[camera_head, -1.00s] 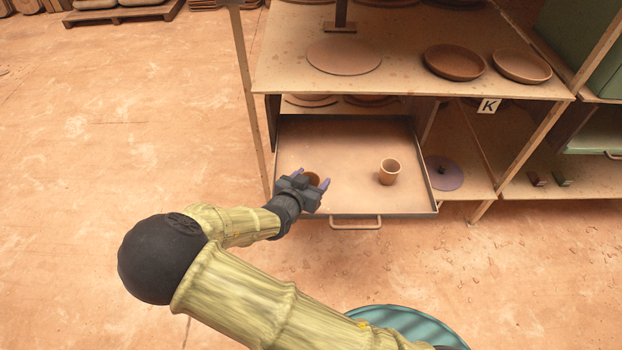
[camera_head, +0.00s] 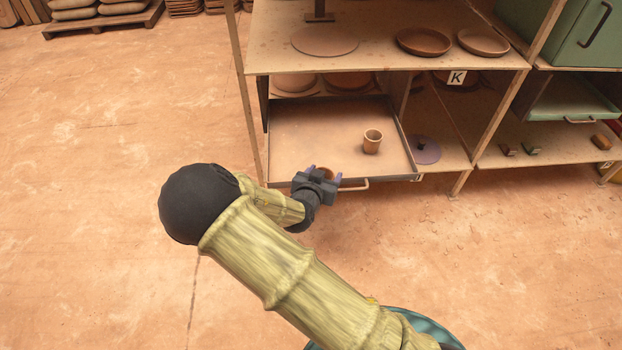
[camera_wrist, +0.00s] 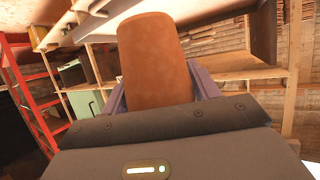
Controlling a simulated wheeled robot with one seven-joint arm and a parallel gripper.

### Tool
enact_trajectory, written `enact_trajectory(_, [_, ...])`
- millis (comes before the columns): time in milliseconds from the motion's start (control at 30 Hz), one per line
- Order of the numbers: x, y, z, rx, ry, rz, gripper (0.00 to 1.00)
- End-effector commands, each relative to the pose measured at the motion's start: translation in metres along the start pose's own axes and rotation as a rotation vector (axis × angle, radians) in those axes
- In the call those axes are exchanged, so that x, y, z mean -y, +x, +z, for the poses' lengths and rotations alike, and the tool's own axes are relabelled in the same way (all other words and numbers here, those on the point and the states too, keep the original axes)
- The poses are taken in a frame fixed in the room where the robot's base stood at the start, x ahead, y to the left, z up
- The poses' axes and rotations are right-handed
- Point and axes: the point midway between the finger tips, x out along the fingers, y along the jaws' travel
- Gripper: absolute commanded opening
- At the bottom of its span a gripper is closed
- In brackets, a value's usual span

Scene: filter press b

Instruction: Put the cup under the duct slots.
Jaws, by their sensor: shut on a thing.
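My gripper (camera_head: 324,174) is shut on a brown clay cup (camera_wrist: 155,62), which stands between the purple fingers in the wrist view. In the head view only a bit of this cup's brown rim shows between the fingers; the rest is hidden by my gripper. My gripper overlaps the front edge of the pulled-out drawer (camera_head: 310,125), left of its handle. A second clay cup (camera_head: 372,143) stands upright in the drawer, apart from my gripper. I cannot make out the duct slots in either view.
The wooden shelf (camera_head: 375,55) above the drawer bears a flat disc and two brown dishes (camera_head: 424,41). A purple lid (camera_head: 425,150) lies right of the drawer. A green cabinet (camera_head: 560,30) stands at the right. The floor at left (camera_head: 110,180) is clear.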

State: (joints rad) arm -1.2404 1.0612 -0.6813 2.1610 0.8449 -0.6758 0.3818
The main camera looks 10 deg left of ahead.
Motion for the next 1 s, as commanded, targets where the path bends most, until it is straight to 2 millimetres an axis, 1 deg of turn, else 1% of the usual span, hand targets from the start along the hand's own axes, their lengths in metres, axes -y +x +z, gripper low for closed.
enact_trajectory(33, [-0.007, 0.006, -0.002, 0.001, 0.001, 0.003, 0.36])
enact_trajectory(167, [-0.023, 0.022, -0.004, 0.000, -0.003, -0.006, 0.36])
enact_trajectory(267, [-0.039, 0.035, -0.004, 0.001, -0.008, -0.014, 0.36])
enact_trajectory(367, [-0.059, 0.052, -0.003, 0.002, -0.014, -0.029, 0.36])
enact_trajectory(467, [-0.086, 0.071, 0.002, 0.003, -0.025, -0.051, 0.36])
enact_trajectory(567, [-0.116, 0.089, 0.012, 0.005, -0.038, -0.083, 0.36])
enact_trajectory(633, [-0.139, 0.100, 0.024, 0.007, -0.048, -0.107, 0.36])
enact_trajectory(700, [-0.162, 0.107, 0.037, 0.008, -0.059, -0.132, 0.36])
enact_trajectory(800, [-0.186, 0.113, 0.055, 0.008, -0.071, -0.165, 0.36])
enact_trajectory(900, [-0.199, 0.114, 0.064, 0.004, -0.077, -0.186, 0.36])
enact_trajectory(1000, [-0.202, 0.114, 0.067, 0.002, -0.079, -0.194, 0.36])
